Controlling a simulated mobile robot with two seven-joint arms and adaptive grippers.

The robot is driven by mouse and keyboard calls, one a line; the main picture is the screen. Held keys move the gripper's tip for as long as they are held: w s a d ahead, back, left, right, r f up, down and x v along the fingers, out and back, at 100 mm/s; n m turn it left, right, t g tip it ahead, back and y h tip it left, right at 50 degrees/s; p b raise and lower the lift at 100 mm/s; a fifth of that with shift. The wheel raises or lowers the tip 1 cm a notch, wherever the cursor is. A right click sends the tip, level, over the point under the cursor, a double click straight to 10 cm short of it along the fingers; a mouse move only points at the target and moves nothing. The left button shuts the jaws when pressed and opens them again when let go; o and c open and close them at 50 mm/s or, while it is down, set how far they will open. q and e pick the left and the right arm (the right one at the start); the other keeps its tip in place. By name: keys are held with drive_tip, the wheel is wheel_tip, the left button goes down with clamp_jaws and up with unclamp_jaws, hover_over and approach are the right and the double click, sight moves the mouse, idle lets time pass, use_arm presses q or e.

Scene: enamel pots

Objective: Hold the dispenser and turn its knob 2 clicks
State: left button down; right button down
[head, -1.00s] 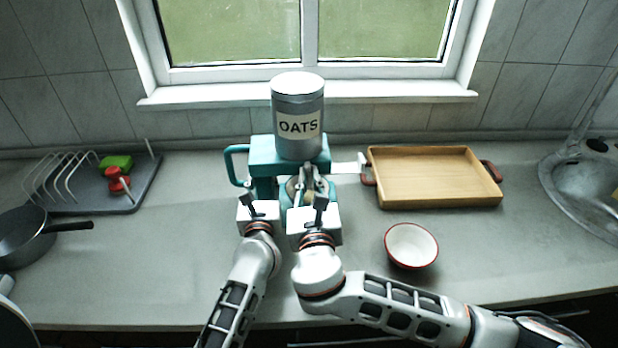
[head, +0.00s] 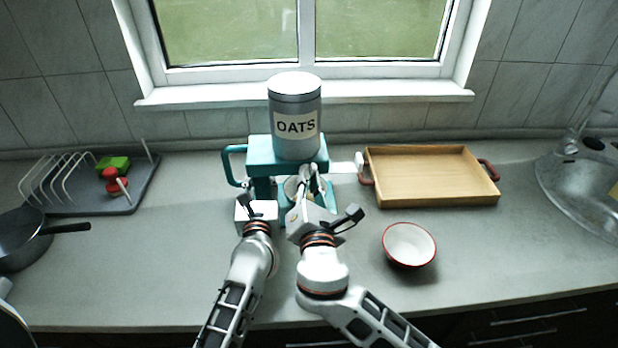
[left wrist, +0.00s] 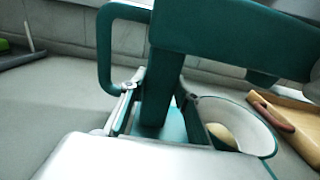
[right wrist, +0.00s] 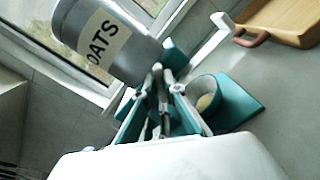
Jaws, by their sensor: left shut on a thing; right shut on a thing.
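The dispenser is a teal stand (head: 262,152) with a grey canister (head: 297,128) labelled OATS on top. My left gripper (head: 248,186) is shut on the stand's upright post (left wrist: 162,90), with one finger on each side of it, below the loop handle (left wrist: 105,50). My right gripper (head: 312,178) is shut on the knob at the dispenser's front, under the canister. The fingers hide most of the knob. The right wrist is rolled, its gripper body tilted. A teal-rimmed bowl (left wrist: 240,118) with some oats in it stands on the dispenser's base; the right wrist view shows it too (right wrist: 205,90).
A white arm (head: 344,167) sticks out right of the dispenser, close to a wooden tray (head: 430,200). A red-rimmed bowl (head: 409,244) stands front right. A dish rack (head: 75,200) and a pan (head: 22,240) are at left, a sink (head: 590,190) at right.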

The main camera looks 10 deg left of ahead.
drive_tip(key=shift+m, duration=0.5)
drive_tip(key=c, duration=2.1)
unclamp_jaws()
drive_tip(key=shift+c, duration=0.2)
drive_tip(key=shift+s, duration=0.1)
drive_tip(key=v, duration=1.2)
